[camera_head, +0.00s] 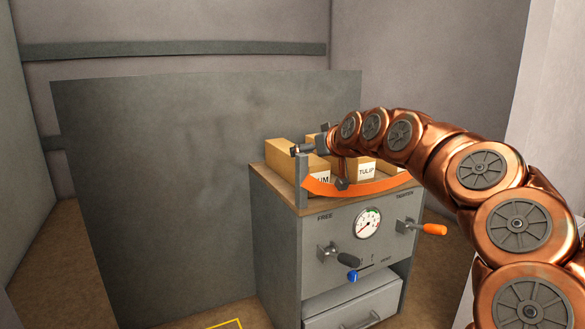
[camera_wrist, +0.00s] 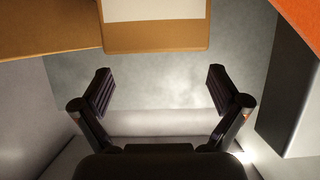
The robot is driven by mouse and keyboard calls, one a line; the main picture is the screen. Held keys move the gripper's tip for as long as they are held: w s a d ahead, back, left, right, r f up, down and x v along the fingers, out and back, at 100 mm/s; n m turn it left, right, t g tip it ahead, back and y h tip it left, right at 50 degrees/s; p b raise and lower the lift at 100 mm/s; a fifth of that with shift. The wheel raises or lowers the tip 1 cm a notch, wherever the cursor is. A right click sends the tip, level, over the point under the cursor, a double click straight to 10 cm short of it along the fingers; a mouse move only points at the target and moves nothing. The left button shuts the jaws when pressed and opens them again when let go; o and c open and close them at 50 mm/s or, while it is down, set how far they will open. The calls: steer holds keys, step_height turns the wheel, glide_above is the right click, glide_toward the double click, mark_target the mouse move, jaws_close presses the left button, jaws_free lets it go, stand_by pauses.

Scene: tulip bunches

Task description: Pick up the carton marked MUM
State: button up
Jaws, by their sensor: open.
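A tan carton (camera_head: 291,154) with a white label ending in "UM" stands on the cabinet top at the left. The first part of its label is hidden behind a grey post. A second carton marked TULIP (camera_head: 366,163) stands to its right. My gripper (camera_wrist: 158,80) is open and empty.
An orange strap (camera_head: 352,190) crosses in front of the cartons from the grey post (camera_head: 301,184). The grey cabinet (camera_head: 330,225) has a gauge (camera_head: 367,223), an orange-handled lever (camera_head: 430,229) and a drawer (camera_head: 355,307). A dark panel (camera_head: 165,190) stands at the left.

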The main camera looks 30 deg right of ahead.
steer(key=shift+p+x, duration=0.45)
steer(key=shift+x, duration=0.5)
steer(key=shift+p+x, duration=1.5)
steer(key=shift+x, duration=1.5)
steer(key=shift+s, duration=0.15)
steer(key=c, duration=1.8)
